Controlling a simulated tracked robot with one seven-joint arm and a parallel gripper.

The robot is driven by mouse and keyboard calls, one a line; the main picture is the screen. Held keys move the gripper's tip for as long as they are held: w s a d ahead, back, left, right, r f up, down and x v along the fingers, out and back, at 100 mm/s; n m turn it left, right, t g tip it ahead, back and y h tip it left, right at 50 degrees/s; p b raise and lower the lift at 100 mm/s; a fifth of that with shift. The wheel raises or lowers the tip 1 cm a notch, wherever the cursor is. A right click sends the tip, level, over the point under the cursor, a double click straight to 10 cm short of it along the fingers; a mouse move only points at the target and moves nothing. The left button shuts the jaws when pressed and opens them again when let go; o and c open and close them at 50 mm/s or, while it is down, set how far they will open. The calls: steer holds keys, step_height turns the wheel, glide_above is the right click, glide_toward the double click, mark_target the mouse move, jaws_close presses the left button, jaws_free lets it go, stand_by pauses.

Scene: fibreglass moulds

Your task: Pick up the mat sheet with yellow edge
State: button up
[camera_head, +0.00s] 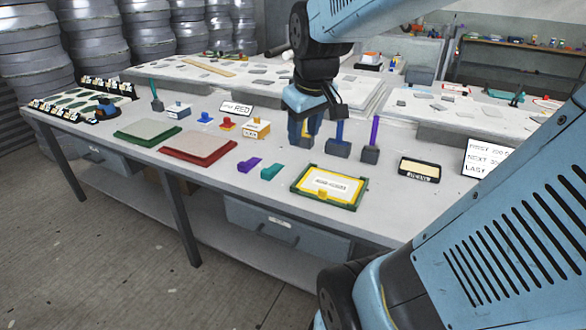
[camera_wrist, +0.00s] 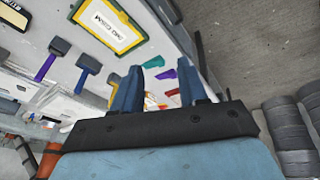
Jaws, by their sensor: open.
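A flat rectangular piece with a yellow border and a white lettered label (camera_head: 329,184) lies near the table's front edge, inside a dark green outer frame. It also shows at the top of the wrist view (camera_wrist: 103,22). I cannot tell whether the yellow part is a separate sheet. Two other flat sheets lie further left, one with a green edge (camera_head: 148,132) and one with a red edge (camera_head: 198,149). My gripper (camera_head: 303,132) is open and points down, behind and left of the yellow-bordered piece and apart from it. In the wrist view, my gripper (camera_wrist: 157,90) has nothing held between its fingers.
Upright handled tools, blue (camera_head: 340,137) and purple (camera_head: 373,140), stand close right of my gripper. A small orange-and-white box (camera_head: 257,128) stands left of it. Purple (camera_head: 249,165) and teal (camera_head: 272,170) pieces lie left of the yellow-bordered piece. A dark tray (camera_head: 419,170) lies right.

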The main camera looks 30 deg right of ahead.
steer(key=w+d+f+n+g, duration=0.2)
steer(key=w+d+f, duration=0.4)
steer(key=n+g, duration=0.2)
steer(key=n, duration=0.1)
glide_above(323, 190)
step_height(323, 190, down, 8)
steer(key=shift+y, duration=0.3)
steer(key=f, duration=0.8)
steer(key=shift+w+d+f, duration=0.1)
steer(key=shift+d+f, duration=0.1)
steer(key=shift+f, duration=0.05)
steer(key=shift+a+f, duration=0.2)
steer(key=shift+f, duration=2.45)
jaws_close()
